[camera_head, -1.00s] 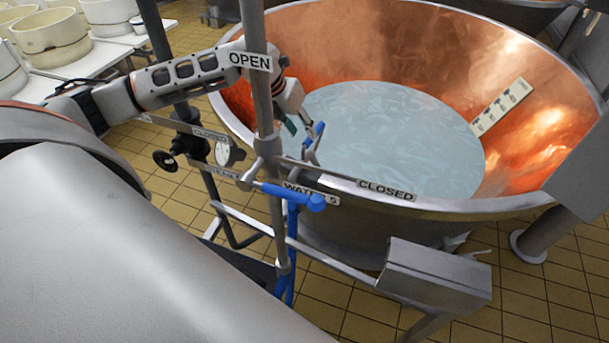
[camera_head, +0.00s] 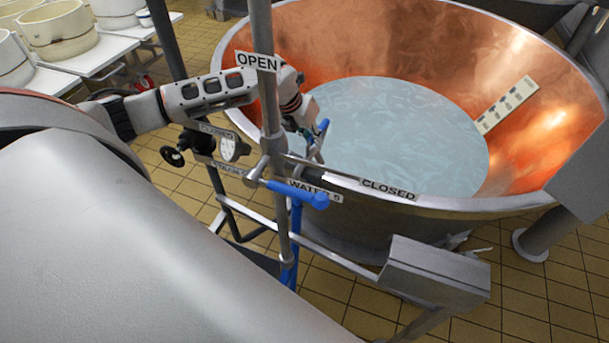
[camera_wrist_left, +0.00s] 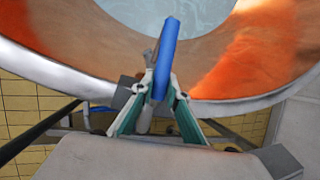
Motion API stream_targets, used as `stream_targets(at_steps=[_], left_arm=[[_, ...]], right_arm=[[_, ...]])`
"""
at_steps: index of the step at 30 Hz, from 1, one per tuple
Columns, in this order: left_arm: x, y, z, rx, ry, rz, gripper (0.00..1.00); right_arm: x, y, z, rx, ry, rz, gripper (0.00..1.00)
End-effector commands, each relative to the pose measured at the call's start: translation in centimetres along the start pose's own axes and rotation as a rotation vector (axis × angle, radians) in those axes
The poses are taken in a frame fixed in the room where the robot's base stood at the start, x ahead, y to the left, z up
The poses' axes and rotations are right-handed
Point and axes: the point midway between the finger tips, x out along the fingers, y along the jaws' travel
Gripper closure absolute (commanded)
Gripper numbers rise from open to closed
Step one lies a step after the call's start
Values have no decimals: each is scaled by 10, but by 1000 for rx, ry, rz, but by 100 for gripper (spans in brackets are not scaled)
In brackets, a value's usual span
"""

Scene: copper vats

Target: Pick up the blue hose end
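The blue hose end (camera_head: 317,142) stands up at the near rim of the copper vat, beside the metal post. In the left wrist view the blue hose end (camera_wrist_left: 166,55) rises, slightly tilted, between the fingers. My left gripper (camera_head: 316,130) reaches behind the post to it. In the left wrist view the fingers of my left gripper (camera_wrist_left: 160,85) slant inward and look closed on the hose end, with no clear gap on either side. The post and the wrist partly hide the grip in the head view. My right gripper is not in view.
The copper vat (camera_head: 550,120) holds pale liquid (camera_head: 400,130). A grey box (camera_head: 435,270) is at lower right. White tubs (camera_head: 60,35) stand at upper left.

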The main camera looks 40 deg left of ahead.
Motion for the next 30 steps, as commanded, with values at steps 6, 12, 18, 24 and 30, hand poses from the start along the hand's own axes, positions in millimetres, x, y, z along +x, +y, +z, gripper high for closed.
stream_targets(at_steps=[6,12,18,24,30], left_arm=[[-1,0,2,0,-3,-1,100],[-6,-1,4,0,-5,-1,100],[-26,-6,13,0,-7,-2,100],[-66,-14,30,1,-10,-2,100],[-116,-25,50,1,-9,-2,100]], right_arm=[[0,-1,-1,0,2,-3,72],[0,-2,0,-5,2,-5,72],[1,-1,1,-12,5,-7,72],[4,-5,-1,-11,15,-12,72],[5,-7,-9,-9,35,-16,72]])
